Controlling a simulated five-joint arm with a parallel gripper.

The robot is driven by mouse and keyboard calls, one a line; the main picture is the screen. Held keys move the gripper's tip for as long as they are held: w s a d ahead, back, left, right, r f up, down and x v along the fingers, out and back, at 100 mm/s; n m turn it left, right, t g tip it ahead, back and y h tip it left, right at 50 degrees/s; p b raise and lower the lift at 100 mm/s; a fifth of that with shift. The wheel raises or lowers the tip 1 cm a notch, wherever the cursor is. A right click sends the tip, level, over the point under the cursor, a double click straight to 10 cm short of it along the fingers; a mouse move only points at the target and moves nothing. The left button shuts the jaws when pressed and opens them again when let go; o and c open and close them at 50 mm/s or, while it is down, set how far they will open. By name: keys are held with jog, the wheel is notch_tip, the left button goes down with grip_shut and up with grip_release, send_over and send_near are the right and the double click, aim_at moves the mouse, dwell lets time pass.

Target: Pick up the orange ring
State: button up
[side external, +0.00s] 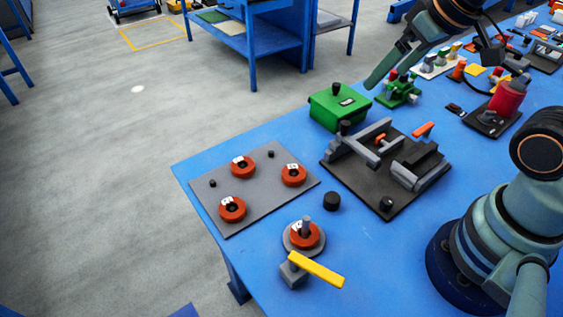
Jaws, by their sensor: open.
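Three orange-red rings with white tags lie on a grey plate (262,198) at the table's left end: one at the back (250,168), one at the right (301,177) and one at the front (240,211). Another orange-red ring (314,240) sits around a short grey post on a round grey base (289,247), beside a yellow lever (317,270). The pictures do not show which ring is meant. My gripper (376,78) is open and apart from all the rings, above the table's far side near the green box. Its jaws are seen partly from the side.
A green box (331,112) stands behind a dark fixture board (372,200) with grey clamps. A black knob (332,201) stands between the board and the plate. A red cylinder (509,96) and small parts fill the far right. Blue tabletop (400,275) is clear at front.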

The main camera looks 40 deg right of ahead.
jog(key=n+g, duration=0.6)
jog(key=n, duration=0.8)
send_over(232, 208)
notch_tip(232, 208, down, 12)
notch_tip(232, 208, down, 12)
jog(key=shift+f, duration=0.1)
jog(key=c, duration=1.4)
